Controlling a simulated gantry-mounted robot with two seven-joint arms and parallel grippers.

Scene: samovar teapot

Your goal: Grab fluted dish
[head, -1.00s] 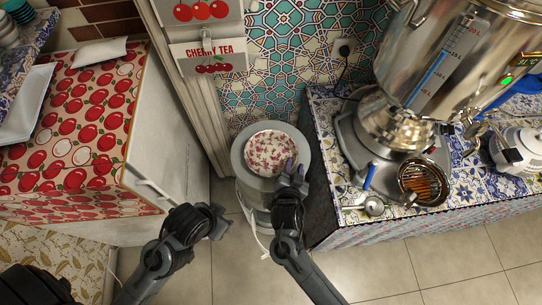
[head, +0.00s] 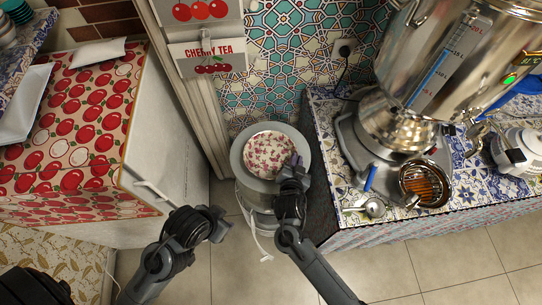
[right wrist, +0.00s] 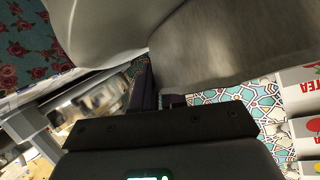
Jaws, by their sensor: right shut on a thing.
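A round dish with a pink floral pattern (head: 268,153) sits on the round grey top of a stand (head: 247,131) in the middle of the head view. My right gripper (head: 293,163) is shut on the dish's right rim, with purple-grey fingertips against it. In the right wrist view, dark fingers (right wrist: 150,92) meet pale, blurred surfaces; which of these is the dish I cannot tell. My left gripper (head: 217,222) is empty, above the floor to the lower left of the stand; its finger gap is unclear.
A counter with a large metal samovar (head: 440,60), a strainer bowl (head: 425,185) and a small ladle (head: 373,207) stands close on the right. Tiled floor (head: 420,270) lies open in front.

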